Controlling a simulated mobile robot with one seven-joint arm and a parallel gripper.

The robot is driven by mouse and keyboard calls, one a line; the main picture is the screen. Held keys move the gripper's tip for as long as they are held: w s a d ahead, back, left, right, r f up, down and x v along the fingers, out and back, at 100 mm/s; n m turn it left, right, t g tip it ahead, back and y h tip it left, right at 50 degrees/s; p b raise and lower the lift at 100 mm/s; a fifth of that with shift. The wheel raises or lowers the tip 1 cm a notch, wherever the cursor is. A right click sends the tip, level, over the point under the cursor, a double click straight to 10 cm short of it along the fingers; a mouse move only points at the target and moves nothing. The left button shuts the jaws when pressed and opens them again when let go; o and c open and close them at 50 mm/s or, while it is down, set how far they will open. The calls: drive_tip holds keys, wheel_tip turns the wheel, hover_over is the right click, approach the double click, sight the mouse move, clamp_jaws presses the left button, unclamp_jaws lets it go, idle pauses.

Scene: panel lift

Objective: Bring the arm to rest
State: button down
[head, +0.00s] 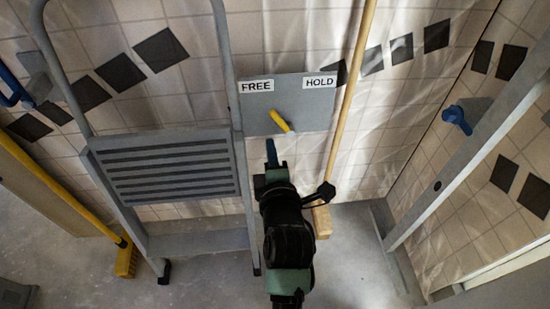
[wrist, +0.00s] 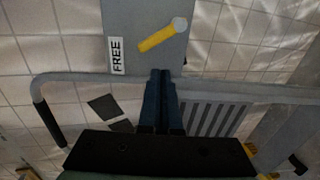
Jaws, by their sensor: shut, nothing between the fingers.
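My gripper (head: 271,150) is shut and empty, with its blue fingers pressed together. It points up toward the grey panel (head: 306,107) on the tiled wall. In the wrist view my gripper (wrist: 161,75) shows its fingertips just below that panel. A yellow lever (head: 281,121) sits on the panel, between the FREE label (head: 257,86) and the HOLD label (head: 320,82). The lever is tilted, its upper end leaning left toward FREE. The fingertips look apart from the lever (wrist: 157,39).
A grey step ladder (head: 168,165) stands close at left. A wooden pole (head: 351,90) with a brush leans right of my arm. A yellow broom (head: 125,262) is at far left. A blue handle (head: 457,119) is on the right wall. Open floor (head: 355,250) lies to the right.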

drive_tip(key=shift+v, duration=1.9)
wheel_tip(320, 180, up, 17)
drive_tip(key=w+a+m+t, duration=0.1)
drive_tip(key=w+m+t, duration=0.2)
drive_tip(key=m+t, duration=0.15)
drive_tip(key=s+a+r+m+t+p, duration=0.1)
drive_tip(key=s+r+m+t, duration=0.3)
drive_tip(key=r, duration=0.8)
drive_tip(key=s+r+m+t+p, duration=0.1)
drive_tip(key=s+r+m, duration=0.45)
drive_tip(key=r, duration=0.65)
drive_tip(key=s+a+r+m+t+p, duration=0.1)
drive_tip(key=s+r+m+t, duration=0.35)
drive_tip(key=r, duration=0.75)
wheel_tip(320, 180, up, 28)
drive_tip(key=g+p, duration=0.2)
drive_tip(key=p, duration=2.6)
drive_tip(key=shift+s+f+h, duration=0.25)
drive_tip(key=shift+s+h, duration=0.05)
drive_tip(key=shift+s, duration=0.2)
